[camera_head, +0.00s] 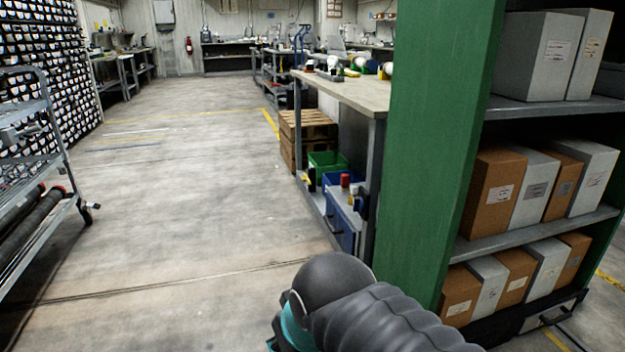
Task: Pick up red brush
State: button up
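I cannot make out a red brush for sure in the head view. A small red item (345,181) sits by the blue box at the low shelf of the workbench (350,92); it is too small to tell what it is. Several small items lie on the bench top, too small to name. My arm shows at the bottom centre, dark grey with a ribbed sleeve and a teal band. My gripper is out of view, so its state is hidden.
A green post (430,150) and a shelf of boxes (540,105) stand close on the right. A green crate (327,162) and wooden pallets (308,125) sit by the bench. A metal cart (50,130) is on the left. The floor (185,200) between is clear.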

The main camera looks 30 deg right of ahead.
aim_at(345, 178)
jog(key=u, duration=0.3)
jog(key=i, duration=1.85)
jog(key=z, duration=0.65)
jog(key=i, duration=1.05)
jog(key=z, duration=1.55)
jog(key=i, duration=0.45)
jog(key=z, duration=0.3)
